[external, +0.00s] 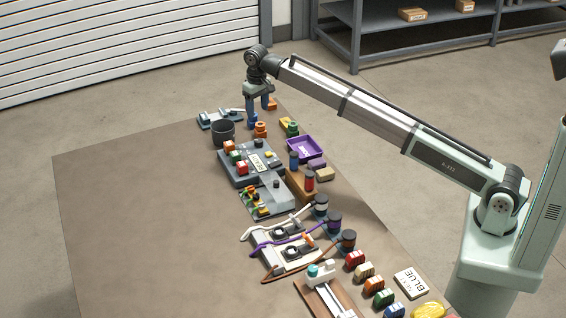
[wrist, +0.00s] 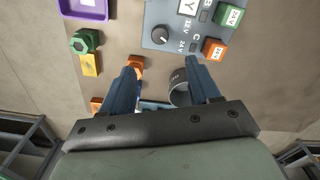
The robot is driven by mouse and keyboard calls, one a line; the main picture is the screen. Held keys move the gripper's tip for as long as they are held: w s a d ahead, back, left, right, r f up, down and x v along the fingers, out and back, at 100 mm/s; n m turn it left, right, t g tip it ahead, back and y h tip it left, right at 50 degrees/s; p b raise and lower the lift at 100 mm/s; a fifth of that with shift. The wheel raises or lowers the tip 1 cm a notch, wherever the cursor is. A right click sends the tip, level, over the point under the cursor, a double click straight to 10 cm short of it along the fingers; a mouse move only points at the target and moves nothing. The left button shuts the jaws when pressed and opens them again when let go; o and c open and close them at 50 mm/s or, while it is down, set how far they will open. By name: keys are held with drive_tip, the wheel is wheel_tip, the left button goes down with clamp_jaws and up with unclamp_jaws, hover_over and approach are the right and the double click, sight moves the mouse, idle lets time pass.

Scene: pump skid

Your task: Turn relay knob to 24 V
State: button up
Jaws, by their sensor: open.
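The relay knob (wrist: 160,35) is a dark round dial on a blue-grey panel (wrist: 150,10). In the external view it is the small dark knob (external: 258,143) at the panel's (external: 232,178) far end. Labels reading 12 V and 24 V are printed beside it; which one it points to is too small to tell. My gripper (wrist: 161,68) has two blue fingers, spread apart with nothing between the tips. In the external view my gripper (external: 259,114) points down above the far end of the table, beyond the panel. In the wrist view the knob lies ahead of the fingertips, apart from them.
A dark cup (wrist: 179,88) stands near the right finger. Orange pieces (external: 260,130) stand below my gripper. The table's left side is clear.

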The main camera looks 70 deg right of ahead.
sight(258, 140)
wheel_tip(258, 140, down, 14)
drive_tip(key=n, duration=0.9)
drive_tip(key=shift+w+r+n, duration=0.1)
drive_tip(key=shift+n, duration=0.2)
idle(0.4)
drive_tip(key=c, duration=1)
drive_tip(key=shift+a+n, duration=0.1)
drive_tip(key=shift+n, duration=0.4)
drive_tip(key=shift+c, duration=0.2)
